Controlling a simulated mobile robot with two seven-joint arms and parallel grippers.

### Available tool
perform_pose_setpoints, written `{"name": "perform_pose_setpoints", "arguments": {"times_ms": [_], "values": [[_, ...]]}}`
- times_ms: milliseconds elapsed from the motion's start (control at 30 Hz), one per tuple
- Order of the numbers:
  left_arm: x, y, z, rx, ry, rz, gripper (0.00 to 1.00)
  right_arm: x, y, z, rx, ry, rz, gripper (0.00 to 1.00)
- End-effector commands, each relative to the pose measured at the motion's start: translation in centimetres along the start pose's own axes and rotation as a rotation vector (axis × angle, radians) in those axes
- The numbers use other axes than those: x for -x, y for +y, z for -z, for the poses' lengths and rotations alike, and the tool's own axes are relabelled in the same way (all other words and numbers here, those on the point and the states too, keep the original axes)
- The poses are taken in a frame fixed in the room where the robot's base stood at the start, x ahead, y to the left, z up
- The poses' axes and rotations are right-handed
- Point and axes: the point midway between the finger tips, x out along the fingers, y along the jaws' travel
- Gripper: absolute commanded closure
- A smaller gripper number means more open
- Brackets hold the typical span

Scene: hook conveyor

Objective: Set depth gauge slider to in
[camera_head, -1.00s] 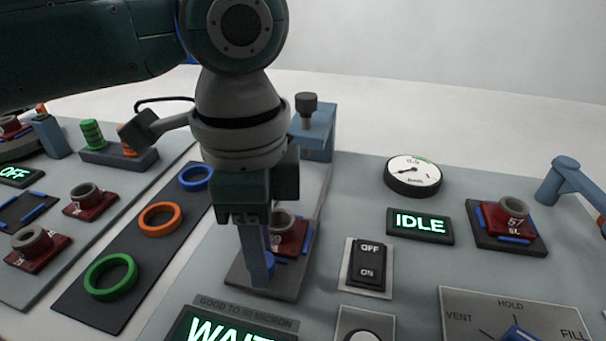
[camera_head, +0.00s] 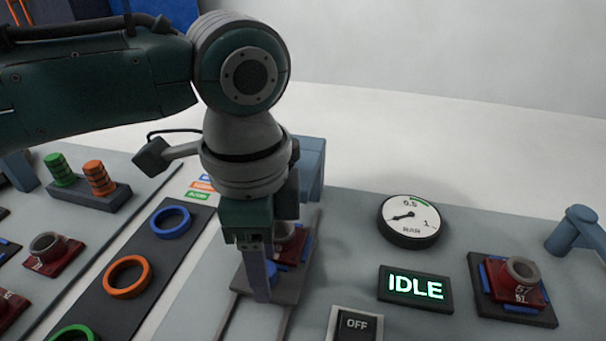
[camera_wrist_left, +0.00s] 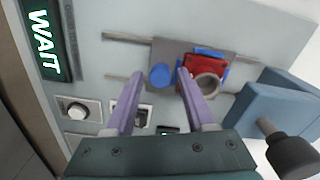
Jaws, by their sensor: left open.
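The depth gauge slider is a dark plate (camera_head: 290,291) on thin rails, with a round blue knob and a red part (camera_head: 290,245) with a grey ring. My left gripper (camera_head: 263,293) is over the slider, fingers pointing down. In the left wrist view, the open fingers (camera_wrist_left: 160,73) straddle the blue knob (camera_wrist_left: 160,77), with the red part (camera_wrist_left: 199,64) just beyond the right finger. I cannot tell whether the fingers touch the knob. In the head view the gripper hides most of the knob. The blue-grey gauge body (camera_head: 311,165) stands behind the slider. My right gripper is out of view.
A dial (camera_head: 409,221), an IDLE display (camera_head: 416,288) and an OFF switch (camera_head: 356,325) are to the right. A dark strip with coloured rings (camera_head: 127,277) lies left. In the left wrist view, a black plunger knob (camera_wrist_left: 292,156) projects near the gauge body.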

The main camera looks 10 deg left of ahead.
Motion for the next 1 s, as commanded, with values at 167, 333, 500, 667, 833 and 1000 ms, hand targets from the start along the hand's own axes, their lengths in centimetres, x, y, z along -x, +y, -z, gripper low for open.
{"name": "perform_pose_setpoints", "arguments": {"times_ms": [167, 333, 500, 667, 833, 1000], "values": [[0.0, 0.0, 0.0, 0.0, 0.0, 0.0, 0.36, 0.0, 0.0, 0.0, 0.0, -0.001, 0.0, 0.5], [0.2, 0.0, 0.0, 0.0, 0.0, 0.0, 0.36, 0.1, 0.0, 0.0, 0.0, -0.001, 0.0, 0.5], [2.5, -0.1, 0.0, -0.001, 0.001, 0.002, 0.36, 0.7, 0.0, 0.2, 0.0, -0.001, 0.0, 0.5], [5.9, -0.1, 0.0, -0.001, 0.002, 0.003, 0.36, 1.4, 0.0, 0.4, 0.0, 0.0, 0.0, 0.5], [8.7, 0.0, 0.0, 0.0, 0.001, 0.002, 0.36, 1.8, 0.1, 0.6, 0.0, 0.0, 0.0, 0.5], [9.9, 0.0, 0.0, -0.001, 0.0, 0.0, 0.36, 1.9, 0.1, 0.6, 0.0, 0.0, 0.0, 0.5]]}}
